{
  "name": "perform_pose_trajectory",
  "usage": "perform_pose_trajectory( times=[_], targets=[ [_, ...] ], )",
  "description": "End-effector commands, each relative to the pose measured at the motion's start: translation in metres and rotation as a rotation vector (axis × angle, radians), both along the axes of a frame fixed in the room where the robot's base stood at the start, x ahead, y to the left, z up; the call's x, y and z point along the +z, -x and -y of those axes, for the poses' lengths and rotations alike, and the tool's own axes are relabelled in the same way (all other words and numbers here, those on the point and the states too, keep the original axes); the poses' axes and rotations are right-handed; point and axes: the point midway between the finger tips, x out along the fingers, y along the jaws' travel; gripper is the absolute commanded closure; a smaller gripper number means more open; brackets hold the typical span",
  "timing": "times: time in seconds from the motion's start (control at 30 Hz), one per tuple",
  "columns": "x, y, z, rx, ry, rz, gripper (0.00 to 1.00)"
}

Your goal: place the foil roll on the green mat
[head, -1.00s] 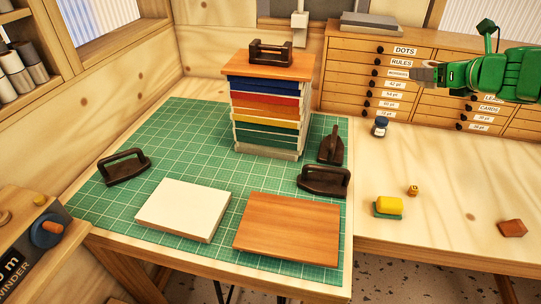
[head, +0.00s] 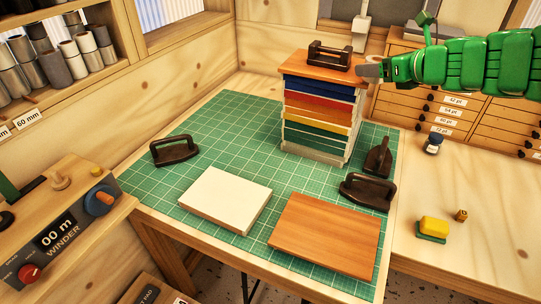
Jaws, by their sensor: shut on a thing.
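My green gripper (head: 381,70) is at the upper right in the head view, shut on a small grey foil roll (head: 368,71). Only the roll's near end shows. The roll appears just right of the top of the book stack, in the air; the depth between them is hard to tell. The green mat (head: 235,135) with a white grid covers the left part of the bench, below and left of my gripper.
On the mat stand a book stack (head: 318,110) between boards with a dark weight (head: 329,55) on top, other handled weights (head: 174,150), a white block (head: 226,199) and a wooden board (head: 325,233). A winder (head: 60,235) is at left, shelved rolls (head: 75,58) above. The mat's back left is clear.

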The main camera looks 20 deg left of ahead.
Motion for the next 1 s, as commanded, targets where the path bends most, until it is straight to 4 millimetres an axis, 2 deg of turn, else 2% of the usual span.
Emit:
perform_pose_trajectory(
  times=[0.1,0.47,0.8,1.0],
  targets=[
    [0.000,0.008,-0.030,0.045,0.000,0.000,0.73],
    [0.000,0.039,-0.110,0.169,-0.001,0.001,0.73],
    [0.001,0.084,-0.192,0.303,-0.001,0.001,0.73],
    [0.001,0.114,-0.233,0.374,0.000,0.002,0.73]
  ],
)
